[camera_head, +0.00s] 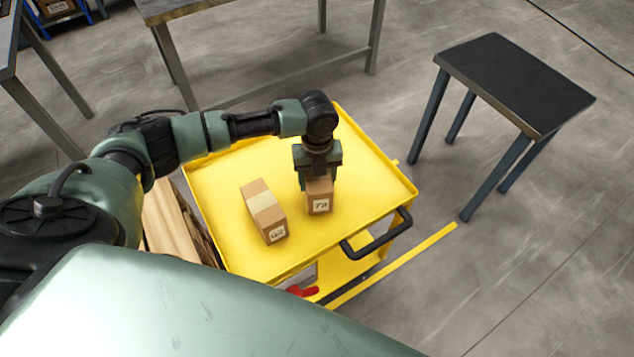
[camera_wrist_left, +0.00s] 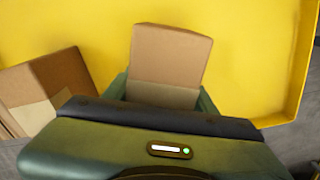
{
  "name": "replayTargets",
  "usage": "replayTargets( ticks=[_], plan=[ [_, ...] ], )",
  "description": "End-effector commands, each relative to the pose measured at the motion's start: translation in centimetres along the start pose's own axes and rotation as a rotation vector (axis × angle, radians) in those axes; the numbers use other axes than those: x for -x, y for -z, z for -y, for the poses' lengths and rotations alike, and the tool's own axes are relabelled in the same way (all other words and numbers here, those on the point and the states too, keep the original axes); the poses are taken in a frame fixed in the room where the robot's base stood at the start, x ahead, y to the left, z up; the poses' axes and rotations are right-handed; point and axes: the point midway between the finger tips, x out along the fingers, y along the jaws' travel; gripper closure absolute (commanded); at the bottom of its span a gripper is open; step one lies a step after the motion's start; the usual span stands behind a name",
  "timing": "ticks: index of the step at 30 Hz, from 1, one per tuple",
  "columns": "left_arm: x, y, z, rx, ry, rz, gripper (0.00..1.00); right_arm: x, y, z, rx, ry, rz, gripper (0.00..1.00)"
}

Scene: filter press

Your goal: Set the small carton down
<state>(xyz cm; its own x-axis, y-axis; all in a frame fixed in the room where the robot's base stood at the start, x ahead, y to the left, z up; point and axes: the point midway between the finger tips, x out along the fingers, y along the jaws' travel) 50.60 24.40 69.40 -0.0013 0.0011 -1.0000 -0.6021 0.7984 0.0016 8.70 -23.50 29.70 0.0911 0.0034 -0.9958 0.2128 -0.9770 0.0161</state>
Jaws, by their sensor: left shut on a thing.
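The small carton (camera_head: 319,199) is a brown box with a white label on its front, at the middle of the yellow cart top. It also shows in the left wrist view (camera_wrist_left: 170,55), between the fingers. My left gripper (camera_head: 319,178) points down from above and is shut on this carton. The carton is upright, on or just above the cart top; I cannot tell whether it touches. The gripper hides its upper part. My right gripper is not in view.
A longer taped carton (camera_head: 263,211) lies on the yellow cart (camera_head: 225,183) just left of the held one. The cart has a raised rim and a black handle (camera_head: 377,236) at front right. A black-topped stool (camera_head: 515,80) stands apart to the right. The cart top's right side is clear.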

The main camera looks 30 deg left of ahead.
Motion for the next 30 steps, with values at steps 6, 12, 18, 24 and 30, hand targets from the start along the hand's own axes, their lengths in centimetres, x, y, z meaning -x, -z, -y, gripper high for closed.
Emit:
replayTargets(
  ticks=[6, 12, 18, 24, 30],
  plan=[
    [-1.3, -0.1, 0.1, -0.002, 0.003, 0.003, 1.0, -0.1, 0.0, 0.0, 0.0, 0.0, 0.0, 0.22],
    [-1.4, -0.1, 0.1, -0.001, 0.003, 0.002, 1.0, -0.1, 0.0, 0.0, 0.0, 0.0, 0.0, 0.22],
    [-1.6, 0.0, 0.0, -0.001, 0.001, 0.001, 0.22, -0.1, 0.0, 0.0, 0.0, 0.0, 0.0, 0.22],
    [-1.6, 0.0, 0.0, -0.001, 0.001, 0.001, 0.22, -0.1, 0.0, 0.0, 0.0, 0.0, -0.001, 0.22],
    [-0.4, -0.1, 0.1, 0.0, 0.003, 0.002, 0.22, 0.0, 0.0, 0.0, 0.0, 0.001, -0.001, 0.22]
  ],
)
